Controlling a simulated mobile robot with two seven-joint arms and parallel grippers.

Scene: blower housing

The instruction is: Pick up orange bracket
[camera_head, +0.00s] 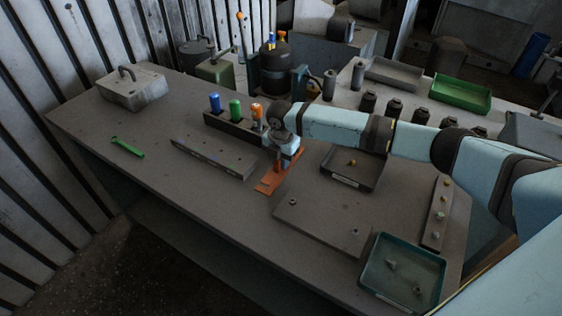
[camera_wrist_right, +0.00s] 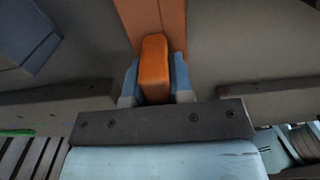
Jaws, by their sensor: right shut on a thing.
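The orange bracket (camera_head: 268,185) is near the middle of the table in the head view, below my right gripper (camera_head: 285,152). It has a long flat part and an upright part partly hidden by the gripper. In the right wrist view, the orange upright part (camera_wrist_right: 154,70) sits between the two blue-grey fingers of my right gripper (camera_wrist_right: 154,82), which are shut on it. The flat orange part runs away toward the top of that view. I cannot tell whether the bracket touches the table. My left gripper is in neither view.
A dark rail (camera_head: 215,158) lies left of the bracket, and a block with blue, green and orange-topped tools (camera_head: 232,127) stands behind it. A flat plate (camera_head: 322,222) is at the right. A dark tray (camera_head: 340,181) and a teal tray (camera_head: 375,285) lie further right.

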